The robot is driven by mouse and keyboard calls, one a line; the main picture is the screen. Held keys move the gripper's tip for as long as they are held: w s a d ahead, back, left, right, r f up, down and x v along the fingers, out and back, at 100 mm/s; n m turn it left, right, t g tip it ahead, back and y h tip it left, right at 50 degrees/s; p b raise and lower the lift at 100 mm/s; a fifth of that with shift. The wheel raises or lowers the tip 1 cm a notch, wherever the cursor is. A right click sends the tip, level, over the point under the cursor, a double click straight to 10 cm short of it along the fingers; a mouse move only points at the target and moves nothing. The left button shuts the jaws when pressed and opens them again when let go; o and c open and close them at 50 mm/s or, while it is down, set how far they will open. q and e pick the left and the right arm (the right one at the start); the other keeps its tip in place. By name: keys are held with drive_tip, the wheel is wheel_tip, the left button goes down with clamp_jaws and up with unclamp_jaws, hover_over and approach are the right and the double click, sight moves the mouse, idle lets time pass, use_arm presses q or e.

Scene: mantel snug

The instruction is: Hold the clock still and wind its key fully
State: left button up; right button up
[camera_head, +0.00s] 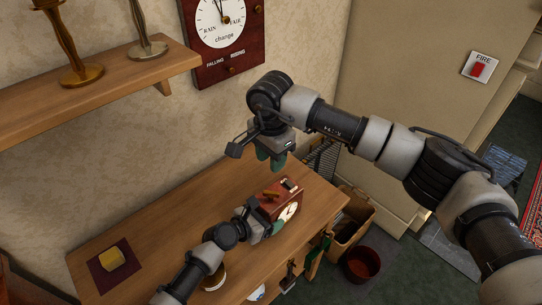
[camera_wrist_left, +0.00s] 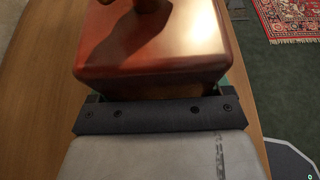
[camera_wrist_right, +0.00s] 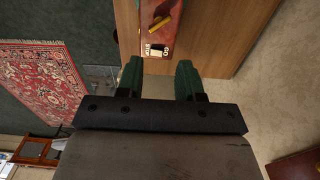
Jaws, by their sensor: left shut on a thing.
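The clock (camera_head: 282,205) is a small red-brown wooden box with a white dial, on the wooden table. My left gripper (camera_head: 264,216) is shut on it, and its glossy body fills the space ahead of the fingers in the left wrist view (camera_wrist_left: 150,60). A brass-coloured key (camera_head: 270,194) shows on the clock, and it also shows in the right wrist view (camera_wrist_right: 159,22). A black-and-white plate is beside it. My right gripper (camera_head: 271,161) is open and empty, its green fingers apart from the clock, above and behind it. The left fingertips are mostly hidden.
A yellow block (camera_head: 111,258) lies on a dark mat (camera_head: 96,268) at the table's left. A cup (camera_head: 214,282) stands near my left arm. A shelf (camera_head: 110,72) with candlesticks and a wall barometer (camera_head: 228,70) are above. A basket (camera_head: 353,222) and red bin (camera_head: 361,264) stand right of the table.

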sight(271, 192)
drive_tip(key=o, duration=0.5)
drive_tip(key=shift+n, duration=0.3)
drive_tip(key=shift+c, duration=0.2)
drive_tip(key=shift+o, duration=0.8)
drive_tip(key=shift+n, duration=0.7)
wheel_tip(271, 192, down, 12)
drive_tip(key=n, duration=0.6)
drive_tip(key=shift+c, duration=0.3)
drive_tip(key=c, duration=0.9)
